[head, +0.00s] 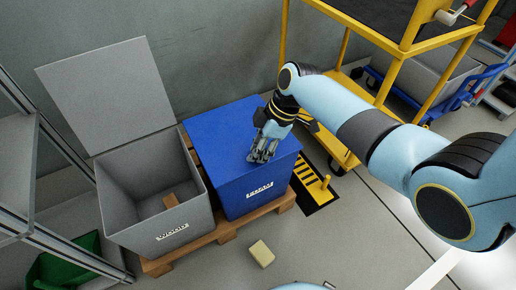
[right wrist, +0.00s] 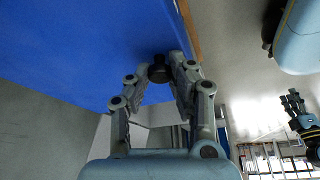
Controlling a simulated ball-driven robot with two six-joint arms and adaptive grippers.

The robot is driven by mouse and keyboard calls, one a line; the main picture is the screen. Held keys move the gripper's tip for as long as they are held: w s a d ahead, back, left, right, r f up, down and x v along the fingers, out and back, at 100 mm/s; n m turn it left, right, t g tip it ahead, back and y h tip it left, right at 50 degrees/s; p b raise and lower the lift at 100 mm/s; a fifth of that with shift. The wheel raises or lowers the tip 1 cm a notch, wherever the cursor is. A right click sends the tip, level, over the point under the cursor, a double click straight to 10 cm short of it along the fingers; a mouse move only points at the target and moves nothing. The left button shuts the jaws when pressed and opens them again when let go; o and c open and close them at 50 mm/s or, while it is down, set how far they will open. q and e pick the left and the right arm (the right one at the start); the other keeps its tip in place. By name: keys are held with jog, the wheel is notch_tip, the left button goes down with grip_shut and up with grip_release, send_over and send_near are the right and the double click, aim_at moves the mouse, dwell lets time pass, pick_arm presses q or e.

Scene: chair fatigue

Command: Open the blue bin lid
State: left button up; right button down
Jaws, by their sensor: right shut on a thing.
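The blue bin (head: 245,190) stands on a wooden pallet, its flat blue lid (head: 218,137) lying closed on top. My right gripper (head: 262,157) reaches down to the lid's front part from the right. In the right wrist view my right gripper (right wrist: 160,73) is shut on a small dark knob (right wrist: 158,70) against the blue lid (right wrist: 90,45). In the head view the knob is hidden by the fingers. What looks like my left gripper (right wrist: 295,104) shows small at the right edge of the right wrist view; its opening is unclear.
A grey bin (head: 150,215) marked WOOD stands open left of the blue bin, its lid (head: 105,92) raised, with a brown piece (head: 171,200) inside. A yellowish block (head: 262,253) lies on the floor in front. A yellow cart (head: 394,75) stands behind to the right.

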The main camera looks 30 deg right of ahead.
jog(key=shift+g, duration=0.7)
jog(key=r+p, duration=0.1)
jog(key=r, duration=0.1)
jog(key=w+r+p, duration=0.1)
jog(key=r, duration=0.1)
jog(key=shift+w, duration=0.1)
pick_arm(q)
jog(key=s+a+f+p, duration=0.1)
jog(key=s+a+f, duration=0.1)
jog(key=s+f, duration=0.45)
pick_arm(e)
notch_tip(320, 180, up, 3)
jog(key=w+g, duration=0.2)
notch_tip(320, 180, up, 5)
jog(key=m+g+b, duration=0.1)
jog(key=g+b, duration=0.2)
jog(key=b, duration=0.1)
send_over(246, 141)
pick_arm(q)
jog(key=w+d+r, duration=0.2)
jog(key=w+r, duration=0.5)
jog(key=shift+d+r, duration=0.15)
jog(key=shift+r, duration=0.2)
pick_arm(e)
jog(key=shift+r, duration=0.15)
pick_arm(q)
jog(key=shift+w, duration=0.1)
